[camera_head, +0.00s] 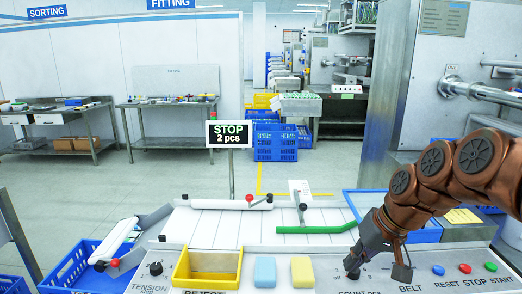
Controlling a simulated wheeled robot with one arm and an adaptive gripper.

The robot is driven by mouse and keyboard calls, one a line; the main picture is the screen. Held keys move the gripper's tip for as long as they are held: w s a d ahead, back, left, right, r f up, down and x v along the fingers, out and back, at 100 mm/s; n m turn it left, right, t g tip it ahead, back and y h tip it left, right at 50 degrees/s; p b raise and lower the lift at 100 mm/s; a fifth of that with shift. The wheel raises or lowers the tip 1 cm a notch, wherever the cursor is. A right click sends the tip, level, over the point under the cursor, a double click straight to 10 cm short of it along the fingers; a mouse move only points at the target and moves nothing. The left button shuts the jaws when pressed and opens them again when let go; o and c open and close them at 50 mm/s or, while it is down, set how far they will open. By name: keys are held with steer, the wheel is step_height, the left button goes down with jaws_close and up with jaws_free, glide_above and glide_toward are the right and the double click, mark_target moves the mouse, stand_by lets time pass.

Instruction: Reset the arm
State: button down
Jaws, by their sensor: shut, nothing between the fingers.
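My copper-brown arm comes in from the right edge, and my gripper (356,262) points down over the front control panel (320,284). Its dark fingers are shut, with nothing seen between them. The fingertips are low over the panel by the COUNT label, beside the BELT marking; I cannot tell whether they touch it. A dark knob by the TENSION label (155,268) is at the panel's left. Blue, red and green buttons (464,269) are at its right, near the STOP and START labels.
A yellow REJECT bin (208,268), a blue block (265,272) and a yellow block (302,272) are along the panel. Behind is a white belt (225,228) with a green bar (315,228). A sign (229,134) reads "STOP 2 pcs". A blue crate (85,268) stands left.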

steer(key=s+f+g+h+p, duration=0.2)
steer(key=s, duration=1)
steer(key=s+a+f+g+h+p, duration=0.1)
steer(key=s+f+g+p, duration=0.1)
steer(key=s, duration=1.1)
steer(key=shift+s+f+g+h, duration=0.3)
steer(key=shift+f+h, duration=0.1)
steer(key=shift+f, duration=0.15)
steer(key=shift+a, duration=0.1)
